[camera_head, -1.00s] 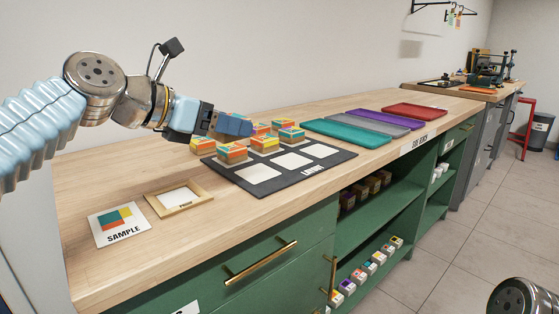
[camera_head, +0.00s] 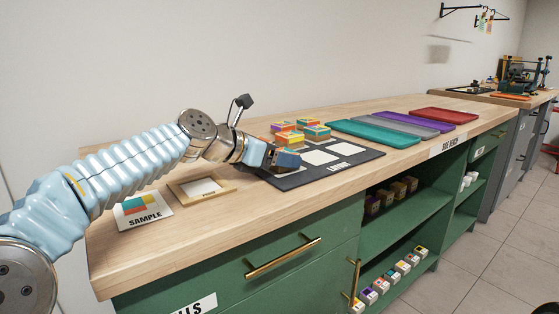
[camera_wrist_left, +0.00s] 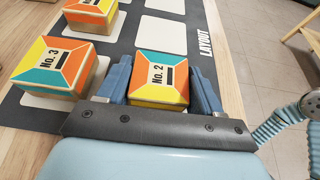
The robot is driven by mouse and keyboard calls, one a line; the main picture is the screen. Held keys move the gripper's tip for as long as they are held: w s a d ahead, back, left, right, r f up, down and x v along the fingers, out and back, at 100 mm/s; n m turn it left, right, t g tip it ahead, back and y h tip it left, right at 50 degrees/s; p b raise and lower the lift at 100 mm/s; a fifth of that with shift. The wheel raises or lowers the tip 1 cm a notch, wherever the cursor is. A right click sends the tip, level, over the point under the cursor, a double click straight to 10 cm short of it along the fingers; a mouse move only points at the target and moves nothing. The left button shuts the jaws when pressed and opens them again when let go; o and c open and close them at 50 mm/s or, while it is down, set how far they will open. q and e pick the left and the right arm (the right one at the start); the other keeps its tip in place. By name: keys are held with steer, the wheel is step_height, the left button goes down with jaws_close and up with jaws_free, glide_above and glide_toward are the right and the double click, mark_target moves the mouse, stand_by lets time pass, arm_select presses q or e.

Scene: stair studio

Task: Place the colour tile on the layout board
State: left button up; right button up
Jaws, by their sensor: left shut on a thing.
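My left gripper (camera_head: 288,161) is shut on the No. 2 tile (camera_wrist_left: 158,76), a block with orange, teal and yellow on top. It is over the near left part of the black layout board (camera_head: 354,158). In the left wrist view my fingers (camera_wrist_left: 160,88) flank the tile on both sides. I cannot tell whether its underside touches the board. The No. 3 tile (camera_wrist_left: 53,65) sits on a white square to the left, and another tile (camera_wrist_left: 90,14) stands beyond it. My right gripper is out of view.
The sample card (camera_head: 142,211) and a wooden proof frame (camera_head: 202,188) lie left of the board. Teal (camera_head: 372,133), purple (camera_head: 402,125) and red (camera_head: 444,116) trays lie to the right. Some white squares (camera_head: 319,157) are bare. The green cabinet (camera_head: 225,260) drops below the bench edge.

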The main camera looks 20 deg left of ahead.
arm_select(q)
steer(key=shift+f, duration=0.1)
steer(key=o, duration=1.1)
steer(key=shift+r, duration=0.3)
steer(key=v, duration=1.2)
steer(key=shift+s+f, duration=0.1)
steer(key=shift+f, duration=0.05)
